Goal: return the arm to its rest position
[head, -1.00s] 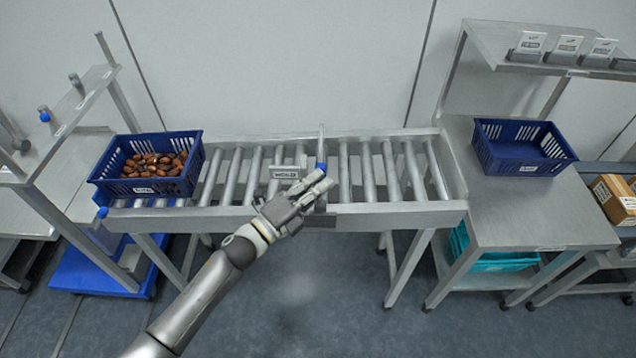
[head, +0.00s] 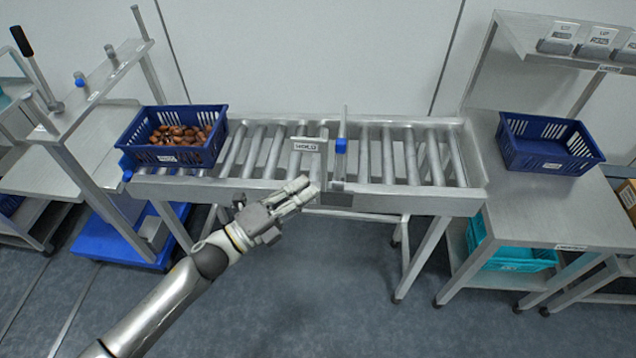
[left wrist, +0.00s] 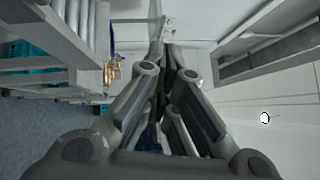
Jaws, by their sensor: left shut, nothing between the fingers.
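My left gripper (head: 308,189) is shut and empty in the head view. It is in front of the roller conveyor's (head: 270,187) near rail, just left of the blue-capped upright post (head: 341,146). My left arm comes in from the lower left. In the left wrist view the fingers of the left gripper (left wrist: 168,50) come together with nothing seen between them. My right gripper is not in view.
A blue crate of dates (head: 140,155) stands on the conveyor's left end. An empty blue crate (head: 512,150) stands on the right-hand table (head: 520,215). A small sign (head: 309,145) stands on the conveyor. The floor in front is clear.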

